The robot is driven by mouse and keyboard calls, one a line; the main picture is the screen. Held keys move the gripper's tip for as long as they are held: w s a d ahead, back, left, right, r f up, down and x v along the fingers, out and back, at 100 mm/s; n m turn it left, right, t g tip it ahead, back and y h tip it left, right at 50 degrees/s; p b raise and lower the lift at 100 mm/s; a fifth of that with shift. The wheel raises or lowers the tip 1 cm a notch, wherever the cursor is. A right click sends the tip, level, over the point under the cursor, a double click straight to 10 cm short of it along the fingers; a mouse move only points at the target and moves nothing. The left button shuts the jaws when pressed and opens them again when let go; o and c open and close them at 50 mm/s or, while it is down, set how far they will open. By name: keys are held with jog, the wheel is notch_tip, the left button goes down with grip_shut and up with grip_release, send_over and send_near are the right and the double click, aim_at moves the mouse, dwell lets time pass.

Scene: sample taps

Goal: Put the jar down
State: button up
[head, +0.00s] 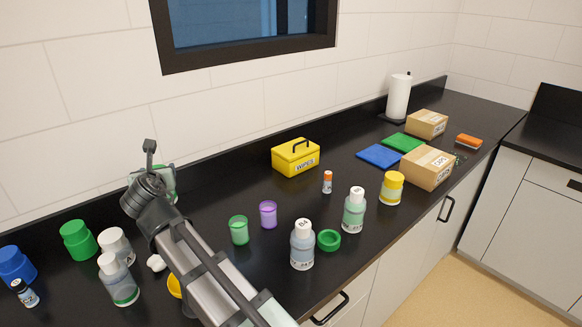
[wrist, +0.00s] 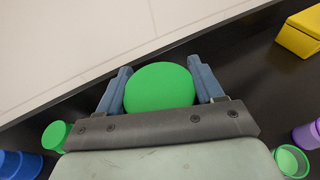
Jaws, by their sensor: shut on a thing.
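In the wrist view, my gripper (wrist: 159,70) is shut on a jar with a round green lid (wrist: 160,88), one blue-grey finger on each side. The lid faces the camera and hides the jar's body. In the head view, part of the jar (head: 168,181) shows behind my gripper (head: 150,188), near the back of the black counter by the wall. My arm covers much of it. I cannot tell whether its base touches the counter.
A green jar (head: 78,240), a blue jar (head: 16,265) and bottles stand to the left. Green (head: 239,231) and purple (head: 268,214) cups stand to the right. A yellow wipes box (head: 295,158) is further back. Bare counter lies between the gripper and this box.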

jog(key=w+d+m+h, duration=0.3)
jog(key=w+d, duration=0.2)
jog(key=d, duration=0.5)
jog(key=w+d+m+t+h, duration=0.1)
jog(key=w+d+m+h, duration=0.2)
jog(key=d, duration=0.7)
jog(key=shift+w+d+r+h, duration=0.2)
jog(key=shift+w+h, duration=0.6)
jog(key=shift+w, duration=0.45)
jog(key=w+d+m+h, duration=0.1)
jog(key=d+h, duration=0.1)
jog(key=d, duration=0.4)
jog(key=w+d+r+m+g+h, duration=0.1)
jog(key=d+m+h, duration=0.1)
jog(key=d, duration=0.3)
jog(key=w+d+m+h, duration=0.1)
jog(key=d+m+h, duration=0.1)
jog(key=d, duration=0.4)
jog(key=shift+d+r+g, duration=0.2)
jog(key=shift+d+g, duration=0.1)
jog(key=shift+g, duration=0.1)
jog(key=shift+f, duration=7.5)
jog(key=o, duration=1.5)
jog(key=shift+f, duration=0.1)
jog(key=v, duration=1.2)
jog(key=shift+r, duration=0.2)
